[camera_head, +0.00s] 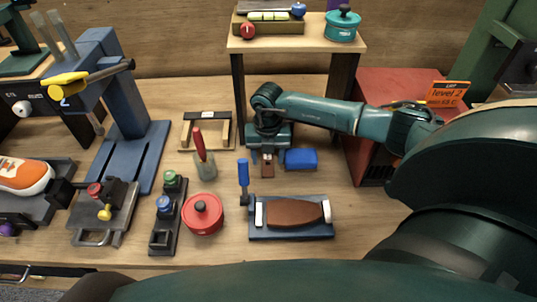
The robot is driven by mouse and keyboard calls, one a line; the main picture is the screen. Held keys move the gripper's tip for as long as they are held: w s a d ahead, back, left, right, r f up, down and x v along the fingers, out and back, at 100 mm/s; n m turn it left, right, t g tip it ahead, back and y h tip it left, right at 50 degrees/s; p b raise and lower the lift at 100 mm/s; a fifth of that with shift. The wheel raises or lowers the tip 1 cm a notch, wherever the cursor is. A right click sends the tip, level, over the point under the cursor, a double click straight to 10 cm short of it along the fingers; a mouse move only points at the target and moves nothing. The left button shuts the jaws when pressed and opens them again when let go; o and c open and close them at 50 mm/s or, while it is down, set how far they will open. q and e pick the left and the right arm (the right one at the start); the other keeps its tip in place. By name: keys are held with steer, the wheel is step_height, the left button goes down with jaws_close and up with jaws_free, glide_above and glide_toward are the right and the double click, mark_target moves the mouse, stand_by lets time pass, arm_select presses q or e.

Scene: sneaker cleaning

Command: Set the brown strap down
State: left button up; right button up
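My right gripper (268,153) points down over the middle of the table, in front of the shelf stand. A small brown strap (267,169) shows between its fingers, and the gripper looks shut on it. I cannot tell whether the strap's lower end touches the table. My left gripper is not in view.
A blue block (300,159) lies close to the right of the strap. In front are a blue tray (290,234) with a brown piece (294,213), a blue-handled tool (243,175) and a red round pot (203,213).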

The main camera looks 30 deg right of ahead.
steer(key=c, duration=1)
steer(key=shift+r, duration=0.1)
